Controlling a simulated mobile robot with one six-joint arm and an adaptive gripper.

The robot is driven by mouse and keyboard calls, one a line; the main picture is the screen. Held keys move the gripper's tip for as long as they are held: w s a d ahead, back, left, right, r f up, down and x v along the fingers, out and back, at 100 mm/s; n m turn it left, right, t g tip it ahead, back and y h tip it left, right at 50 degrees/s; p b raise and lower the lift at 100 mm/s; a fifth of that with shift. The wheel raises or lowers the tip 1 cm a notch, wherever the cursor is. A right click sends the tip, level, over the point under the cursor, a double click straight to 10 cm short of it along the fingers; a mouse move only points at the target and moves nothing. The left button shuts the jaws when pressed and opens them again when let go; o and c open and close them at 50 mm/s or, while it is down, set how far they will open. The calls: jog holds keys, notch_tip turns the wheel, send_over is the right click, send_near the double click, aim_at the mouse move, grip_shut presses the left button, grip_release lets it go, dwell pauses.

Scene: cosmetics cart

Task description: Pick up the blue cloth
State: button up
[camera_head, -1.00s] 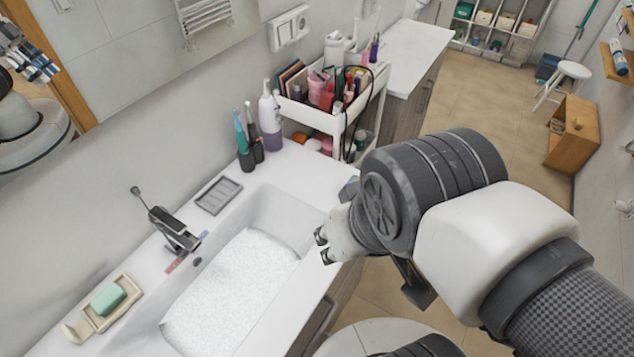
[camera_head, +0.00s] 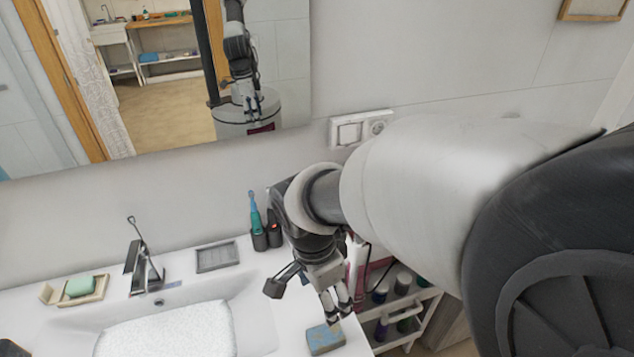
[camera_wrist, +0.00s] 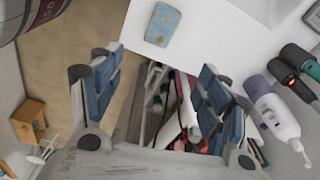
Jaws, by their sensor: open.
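A small flat blue piece with tan edges (camera_head: 325,338) lies on the white counter to the right of the sink; I cannot tell whether it is a folded cloth or a sponge. It also shows at the top of the wrist view (camera_wrist: 162,24), beyond the fingers and not between them. My gripper (camera_head: 338,303) points down just above and beside this piece in the head view, without visible contact. In the wrist view the two fingers (camera_wrist: 157,95) are spread wide and empty, with the cart beneath them.
The cart (camera_wrist: 150,110) of cosmetics stands beside the counter. A lotion bottle (camera_wrist: 275,115) and toothbrushes (camera_head: 257,222) stand near my gripper. The sink (camera_head: 255,325) holds a white textured mass. A soap dish (camera_head: 95,293) sits left. The mirror (camera_head: 160,80) reflects a shelf with a blue item.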

jog(key=m, duration=0.2)
send_near(326, 335)
jog(key=shift+h, duration=0.3)
jog(key=f+b, duration=0.1)
jog(key=f, duration=0.1)
jog(key=w+f+b, duration=0.1)
jog(key=f+b, duration=0.1)
jog(key=shift+w+a+f, duration=0.1)
jog(key=shift+a+f, duration=0.05)
jog(key=shift+d+f+b, duration=0.2)
jog(key=shift+f+b, duration=0.2)
jog(key=shift+f, duration=0.55)
jog(key=shift+d+f+b, duration=0.25)
jog(key=shift+f+b, duration=0.1)
jog(key=shift+f, duration=0.65)
jog(key=shift+d+f+b, duration=0.2)
jog(key=shift+f+b, duration=0.2)
jog(key=shift+f, duration=0.55)
jog(key=shift+f+b, duration=0.25)
jog(key=shift+b, duration=0.3)
jog(key=shift+c, duration=0.5)
jog(key=shift+s, duration=0.2)
jog(key=c, duration=1)
